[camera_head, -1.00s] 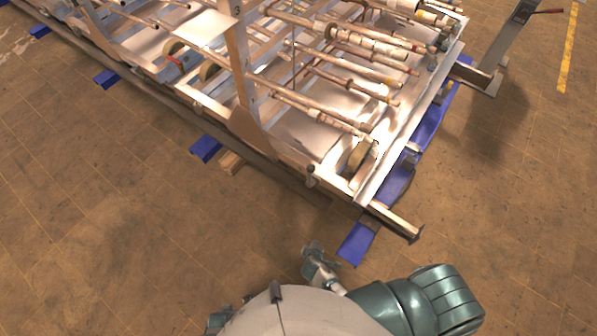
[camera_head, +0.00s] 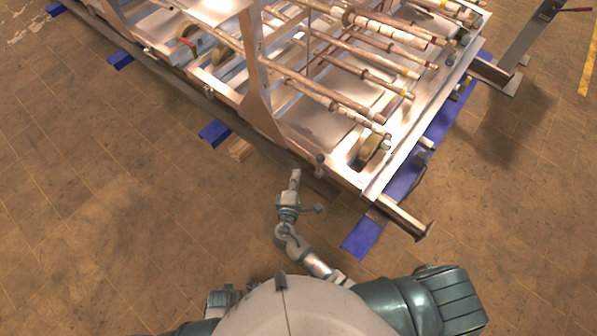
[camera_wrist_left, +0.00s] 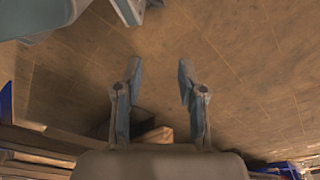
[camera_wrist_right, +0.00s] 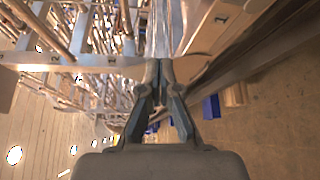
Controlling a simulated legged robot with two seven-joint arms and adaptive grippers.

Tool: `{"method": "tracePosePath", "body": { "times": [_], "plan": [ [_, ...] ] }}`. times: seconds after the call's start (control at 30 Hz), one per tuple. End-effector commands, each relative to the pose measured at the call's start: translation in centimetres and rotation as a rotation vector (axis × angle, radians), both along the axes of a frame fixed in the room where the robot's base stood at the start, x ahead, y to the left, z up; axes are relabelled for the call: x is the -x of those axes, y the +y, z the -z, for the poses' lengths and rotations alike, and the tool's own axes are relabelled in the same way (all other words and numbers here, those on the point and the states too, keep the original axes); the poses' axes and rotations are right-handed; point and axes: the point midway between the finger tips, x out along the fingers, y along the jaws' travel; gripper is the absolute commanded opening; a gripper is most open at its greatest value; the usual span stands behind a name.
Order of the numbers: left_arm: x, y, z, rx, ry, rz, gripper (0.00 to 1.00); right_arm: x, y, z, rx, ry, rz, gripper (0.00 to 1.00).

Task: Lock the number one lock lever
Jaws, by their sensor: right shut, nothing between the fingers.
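A small grey knob-ended piece (camera_head: 320,162) stands on the near side rail of the metal frame, close to its front corner; it may be the number one lock lever, but I cannot read a number on it. My right gripper (camera_head: 296,174) is just left of this piece, apart from it in the picture. In the right wrist view the right gripper (camera_wrist_right: 159,66) has its fingers together, empty, pointing along the frame's side. My left gripper (camera_wrist_left: 160,68) is open and empty over the floor in the left wrist view. I cannot clearly pick out the left gripper in the head view.
The long metal frame (camera_head: 265,118) carries several copper-coloured rods and rests on blue supports (camera_head: 215,131). A beam end (camera_head: 405,215) juts out at the front corner. A grey post (camera_head: 527,45) stands at the right. The tiled floor at the left is clear.

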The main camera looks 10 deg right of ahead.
Motion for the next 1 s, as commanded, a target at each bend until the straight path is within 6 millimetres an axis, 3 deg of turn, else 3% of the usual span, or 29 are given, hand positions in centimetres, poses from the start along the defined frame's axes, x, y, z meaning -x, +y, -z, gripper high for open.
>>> {"method": "tracePosePath", "body": {
  "times": [0.4,0.43,0.5,0.63,1.0],
  "plan": [
    [0.1,-0.2,0.0,0.002,0.007,-0.001,0.40,-8.1,-3.1,0.8,0.003,0.000,0.001,0.00],
    [-0.1,-0.3,-0.5,0.004,-0.001,0.001,0.40,-7.3,-3.5,0.6,0.005,0.003,0.002,0.00],
    [0.7,-0.1,1.0,0.003,0.007,0.003,0.40,-6.5,-4.3,0.2,0.004,0.001,0.001,0.00],
    [1.6,0.0,2.1,0.002,0.009,0.005,0.40,-5.6,-5.4,-0.1,0.003,0.000,0.002,0.00],
    [2.1,0.0,2.8,-0.001,0.013,0.004,0.40,-5.1,-6.1,0.0,0.000,0.001,0.001,0.00]
  ]
}}
